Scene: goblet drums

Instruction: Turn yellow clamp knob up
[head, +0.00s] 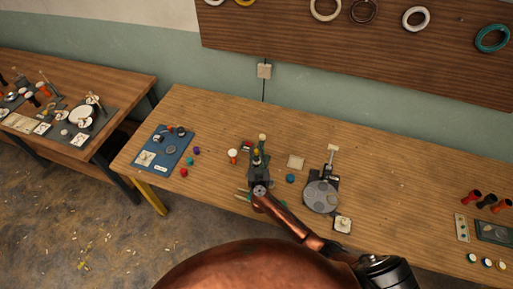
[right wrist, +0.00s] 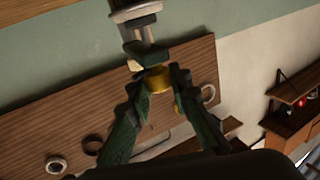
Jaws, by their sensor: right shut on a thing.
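The yellow clamp knob (right wrist: 158,79) sits between the two green fingertips of my right gripper (right wrist: 160,74) in the right wrist view. The gripper is shut on it. A stand with a pale top piece (right wrist: 136,12) and a grey post rises just beyond the knob. In the head view my right gripper (head: 258,162) is at the stand near the table's middle, and the knob shows as a small yellow spot (head: 257,149). The gripper and arm hide much of the stand's base. My left gripper is not in view.
A blue mat (head: 180,162) with small parts lies left on the wooden table (head: 400,190). A round grey plate on a second stand (head: 320,196) is close on the right. Small coloured pieces lie nearby. Red and black goblet shapes (head: 487,200) stand far right.

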